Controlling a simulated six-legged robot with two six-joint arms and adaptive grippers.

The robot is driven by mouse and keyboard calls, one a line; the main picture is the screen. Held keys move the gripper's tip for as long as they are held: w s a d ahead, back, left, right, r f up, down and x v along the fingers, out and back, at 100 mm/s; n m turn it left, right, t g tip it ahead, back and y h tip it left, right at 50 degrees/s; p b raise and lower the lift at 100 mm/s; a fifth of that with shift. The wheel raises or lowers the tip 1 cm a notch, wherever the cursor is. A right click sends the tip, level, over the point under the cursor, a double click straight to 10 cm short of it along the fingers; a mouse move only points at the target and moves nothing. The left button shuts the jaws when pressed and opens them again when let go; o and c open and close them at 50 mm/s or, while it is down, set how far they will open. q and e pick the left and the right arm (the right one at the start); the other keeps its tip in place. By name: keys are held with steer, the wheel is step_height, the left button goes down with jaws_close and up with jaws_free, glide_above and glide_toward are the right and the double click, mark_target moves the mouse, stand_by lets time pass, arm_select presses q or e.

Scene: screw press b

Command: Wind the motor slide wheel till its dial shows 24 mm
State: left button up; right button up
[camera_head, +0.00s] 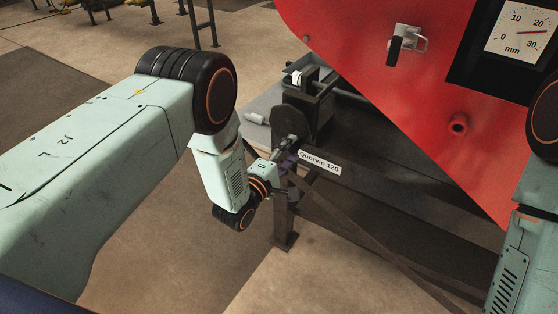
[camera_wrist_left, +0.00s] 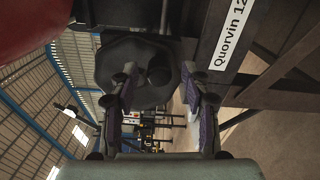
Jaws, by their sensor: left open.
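The motor slide wheel (camera_head: 297,112) is a dark disc on the machine's side, partly hidden by my left gripper. In the left wrist view the dark wheel (camera_wrist_left: 114,62) fills the upper middle, with a round black handle knob (camera_wrist_left: 158,73) on it. My left gripper (camera_head: 288,146) is at the wheel's lower front. In the wrist view its two fingers (camera_wrist_left: 159,88) are open, apart on either side of the knob; contact cannot be told. The dial (camera_head: 519,30) is at the upper right, marked in mm. Its red needle points right, between 20 and 30. My right gripper is out of view.
A large red guard (camera_head: 400,110) with a silver latch (camera_head: 408,44) covers the upper right. A "Quorvin 120" label (camera_head: 320,163) sits below the wheel. Dark frame beams (camera_head: 345,215) run below. Open floor lies between my left arm and the frame.

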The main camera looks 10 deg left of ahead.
arm_select(q)
steer(key=v, duration=1.1)
steer(key=shift+s+r, duration=0.15)
steer(key=s+a+f+m+g+y, duration=0.4)
steer(key=s+f+m+g, duration=0.55)
steer(key=s+f, duration=0.35)
steer(key=s+a+m+g+y, duration=0.1)
steer(key=s+m+g, duration=0.1)
steer(key=s, duration=0.8)
steer(key=s+a+m+g+y, duration=0.1)
steer(key=s+g, duration=0.4)
steer(key=s, duration=0.5)
steer(key=shift+a+m, duration=0.75)
steer(key=shift+m, duration=0.5)
